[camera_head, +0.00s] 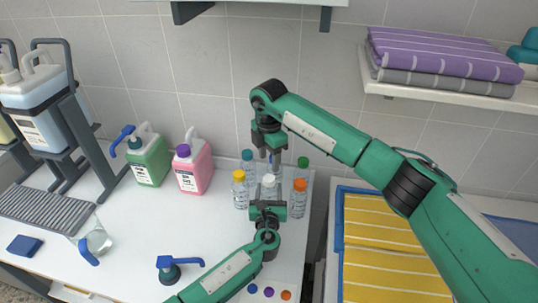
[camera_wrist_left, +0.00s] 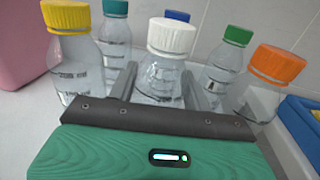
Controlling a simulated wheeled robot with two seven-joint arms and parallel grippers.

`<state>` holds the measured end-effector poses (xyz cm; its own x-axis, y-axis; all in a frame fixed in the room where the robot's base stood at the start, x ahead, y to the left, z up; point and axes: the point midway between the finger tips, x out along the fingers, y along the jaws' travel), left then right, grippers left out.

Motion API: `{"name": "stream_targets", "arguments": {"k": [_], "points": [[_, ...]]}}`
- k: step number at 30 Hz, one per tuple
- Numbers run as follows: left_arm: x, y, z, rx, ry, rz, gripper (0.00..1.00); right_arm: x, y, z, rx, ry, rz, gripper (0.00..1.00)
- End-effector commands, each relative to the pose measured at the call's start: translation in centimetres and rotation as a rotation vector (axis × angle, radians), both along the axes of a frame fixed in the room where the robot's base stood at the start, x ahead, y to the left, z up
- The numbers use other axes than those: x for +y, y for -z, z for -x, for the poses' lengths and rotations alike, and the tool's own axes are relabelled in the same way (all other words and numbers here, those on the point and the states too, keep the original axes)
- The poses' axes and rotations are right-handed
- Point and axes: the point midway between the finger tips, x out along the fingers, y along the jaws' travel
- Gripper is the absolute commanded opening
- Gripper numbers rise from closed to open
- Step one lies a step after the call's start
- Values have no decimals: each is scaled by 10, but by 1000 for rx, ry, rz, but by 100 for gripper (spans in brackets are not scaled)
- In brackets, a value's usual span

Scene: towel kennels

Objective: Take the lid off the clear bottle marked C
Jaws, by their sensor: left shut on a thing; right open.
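A clear bottle with a white lid (camera_head: 269,181) stands upright in a cluster on the white counter; it also shows in the left wrist view (camera_wrist_left: 162,72). My left gripper (camera_head: 268,203) has its fingers on both sides of this bottle's body, shut on it below the lid. My right gripper (camera_head: 271,158) is open and empty, pointing down just above the white lid. Around it stand clear bottles with yellow (camera_wrist_left: 72,62), orange (camera_wrist_left: 263,85), green (camera_wrist_left: 225,65), teal (camera_wrist_left: 116,40) and blue (camera_wrist_left: 177,17) lids. I cannot read a letter C on any bottle.
A pink jug (camera_head: 193,167) and a green jug (camera_head: 149,157) stand left of the bottles. A blue-handled pump (camera_head: 172,270) and several small coloured discs (camera_head: 268,292) are near the front. Yellow towels (camera_head: 385,235) lie right of the counter. A shelf (camera_head: 440,92) holds folded towels.

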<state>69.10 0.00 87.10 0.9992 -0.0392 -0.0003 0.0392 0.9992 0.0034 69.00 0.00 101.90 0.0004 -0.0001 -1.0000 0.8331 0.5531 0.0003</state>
Motion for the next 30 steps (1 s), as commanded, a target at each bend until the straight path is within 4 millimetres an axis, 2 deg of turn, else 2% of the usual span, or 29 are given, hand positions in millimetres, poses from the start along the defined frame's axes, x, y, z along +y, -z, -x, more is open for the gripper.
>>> {"name": "stream_targets", "arguments": {"k": [12,18,25,26,30], "points": [[0,0,0,0,0,0,0,0,61,1,3,-1,1,51],[0,0,0,0,0,0,0,0,72,0,1,-2,1,51],[0,0,0,0,0,0,0,0,73,0,1,-3,1,51],[0,0,0,0,0,0,0,0,73,0,1,-3,1,49],[0,0,0,0,0,0,0,0,73,0,1,-3,1,21]]}}
